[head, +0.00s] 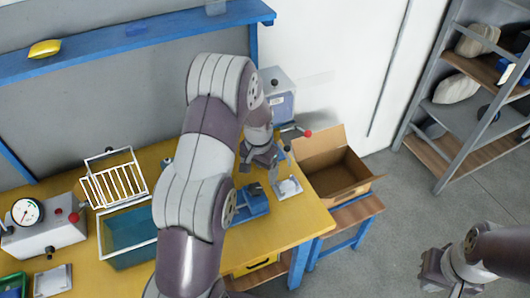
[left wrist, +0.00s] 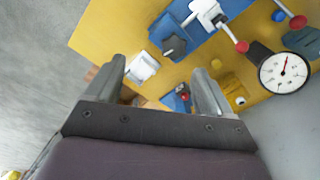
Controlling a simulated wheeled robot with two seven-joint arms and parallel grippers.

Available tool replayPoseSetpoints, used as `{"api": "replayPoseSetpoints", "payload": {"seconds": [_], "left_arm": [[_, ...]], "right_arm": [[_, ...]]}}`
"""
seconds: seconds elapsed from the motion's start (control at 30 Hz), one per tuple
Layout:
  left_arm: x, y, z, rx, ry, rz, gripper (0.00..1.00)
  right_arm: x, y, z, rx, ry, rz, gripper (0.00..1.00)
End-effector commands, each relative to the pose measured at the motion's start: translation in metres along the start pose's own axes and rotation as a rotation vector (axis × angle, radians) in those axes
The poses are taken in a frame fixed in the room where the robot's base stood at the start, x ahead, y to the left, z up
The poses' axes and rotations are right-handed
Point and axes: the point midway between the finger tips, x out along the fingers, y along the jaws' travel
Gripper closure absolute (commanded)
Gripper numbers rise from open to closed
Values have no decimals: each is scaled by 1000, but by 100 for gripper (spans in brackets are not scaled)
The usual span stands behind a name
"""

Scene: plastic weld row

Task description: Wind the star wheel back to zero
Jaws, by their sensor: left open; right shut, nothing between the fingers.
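A grey machine (head: 279,90) with a blue front stands at the back right of the yellow bench. A rod with a red ball end (head: 307,133) sticks out to its right. It may be a star wheel spoke, but my left arm hides its hub. My left gripper (head: 258,158) is just left of the rod, above the bench, open and empty. In the left wrist view its two fingers (left wrist: 160,90) are apart. That view shows a rod with a red ball (left wrist: 241,46) and a round dial (left wrist: 285,72). My right gripper (head: 436,275) is shut and empty over the floor.
A blue fixture (head: 250,205) and a small pale plate (head: 288,188) are on the bench below my left gripper. A teal bin (head: 128,240), white rack (head: 113,180) and gauge box (head: 40,235) stand left. An open cardboard box (head: 340,178) is right of the bench.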

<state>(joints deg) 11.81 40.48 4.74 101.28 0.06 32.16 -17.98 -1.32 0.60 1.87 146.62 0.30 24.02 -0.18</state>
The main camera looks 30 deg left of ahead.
Motion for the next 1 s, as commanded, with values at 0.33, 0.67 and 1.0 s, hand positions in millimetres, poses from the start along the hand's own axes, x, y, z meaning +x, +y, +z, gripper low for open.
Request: {"api": "replayPoseSetpoints", "payload": {"seconds": [0.33,0.67,1.0], "left_arm": [[24,-34,-19,23,-29,9,18],[104,-33,-18,23,-24,6,18],[127,-33,-18,22,-22,6,18]], "right_arm": [[-60,0,-6,0,-3,0,100],[-89,0,-10,0,-2,0,100],[-92,0,-10,0,-2,0,100]]}}
